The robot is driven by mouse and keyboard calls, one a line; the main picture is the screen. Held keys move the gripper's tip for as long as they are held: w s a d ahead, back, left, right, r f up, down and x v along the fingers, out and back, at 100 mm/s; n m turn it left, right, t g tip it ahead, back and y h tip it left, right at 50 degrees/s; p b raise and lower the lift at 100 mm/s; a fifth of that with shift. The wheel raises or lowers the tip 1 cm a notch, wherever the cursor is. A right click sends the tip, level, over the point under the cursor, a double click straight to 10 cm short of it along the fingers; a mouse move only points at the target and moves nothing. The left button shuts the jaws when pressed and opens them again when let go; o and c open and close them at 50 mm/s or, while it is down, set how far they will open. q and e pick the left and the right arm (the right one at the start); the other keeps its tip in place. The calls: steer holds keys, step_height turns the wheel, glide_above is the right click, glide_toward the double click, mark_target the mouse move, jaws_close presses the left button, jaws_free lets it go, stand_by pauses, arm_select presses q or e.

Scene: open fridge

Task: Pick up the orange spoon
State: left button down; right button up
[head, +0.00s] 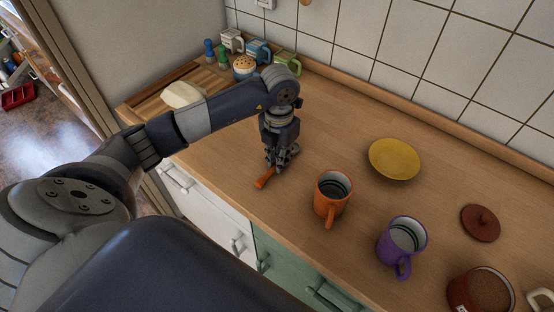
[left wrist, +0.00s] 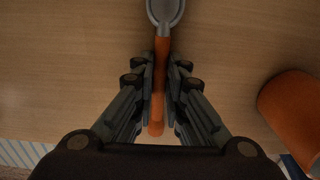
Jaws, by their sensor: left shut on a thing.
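The orange spoon (head: 265,178) is at the wooden counter near its front edge, with its orange handle showing under my left gripper (head: 282,158). In the left wrist view the spoon (left wrist: 162,52) runs up the picture, with a grey metal bowl at the top. There my left gripper (left wrist: 160,88) has its fingers on both sides of the orange handle, shut on it. The spoon looks at or just above the counter; I cannot tell whether it touches. In the head view the bowl is hidden behind the gripper. My right gripper is not in view.
An orange mug (head: 331,196) stands close to the right of the gripper. Beyond are a purple mug (head: 402,242), a yellow plate (head: 394,159), a reddish-brown lid (head: 480,223) and a dark red pot (head: 459,299). A cutting board (head: 150,104) lies at the left. The counter behind the gripper is clear.

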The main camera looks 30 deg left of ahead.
arm_select(q)
step_height(320, 180, up, 10)
steer(key=b, duration=0.2)
stand_by(0.3)
